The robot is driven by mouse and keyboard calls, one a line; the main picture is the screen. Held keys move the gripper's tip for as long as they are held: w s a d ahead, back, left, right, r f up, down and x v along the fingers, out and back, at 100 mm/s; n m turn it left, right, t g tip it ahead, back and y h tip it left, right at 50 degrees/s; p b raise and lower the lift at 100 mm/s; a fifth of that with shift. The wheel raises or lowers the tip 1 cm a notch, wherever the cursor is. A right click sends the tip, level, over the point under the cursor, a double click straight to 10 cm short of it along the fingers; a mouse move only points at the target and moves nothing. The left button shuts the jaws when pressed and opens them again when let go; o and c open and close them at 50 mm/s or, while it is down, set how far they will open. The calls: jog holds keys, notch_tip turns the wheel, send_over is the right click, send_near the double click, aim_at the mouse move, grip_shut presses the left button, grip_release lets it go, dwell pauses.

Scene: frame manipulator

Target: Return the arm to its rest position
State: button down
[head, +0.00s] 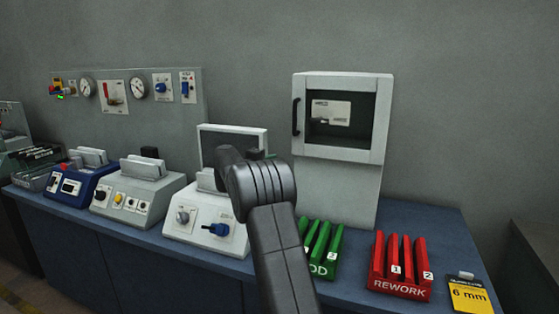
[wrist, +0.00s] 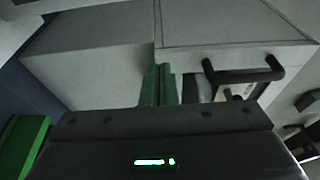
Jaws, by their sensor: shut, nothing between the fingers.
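My arm (head: 270,225) is raised over the front of the bench, its wrist joint in front of the white device with the upright panel. My gripper (wrist: 158,78) shows in the wrist view as two greenish fingers close together, shut with nothing between them. In the head view my own arm hides most of it. In the wrist view the fingers point toward the pale cabinet, and its black handle (wrist: 243,70) is just right of them. I cannot tell the exact gap, and I see no contact.
The cabinet (head: 383,115) stands at the back right. A green rack (head: 322,268), a red REWORK rack (head: 400,290) and a yellow 6 mm card (head: 468,296) line the front. A white device (head: 190,240), a grey device (head: 135,205) and a blue device (head: 75,190) stand left.

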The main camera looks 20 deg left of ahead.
jog(key=s+a, duration=0.3)
jog(key=shift+s+a, duration=0.2)
jog(key=shift+s, duration=0.05)
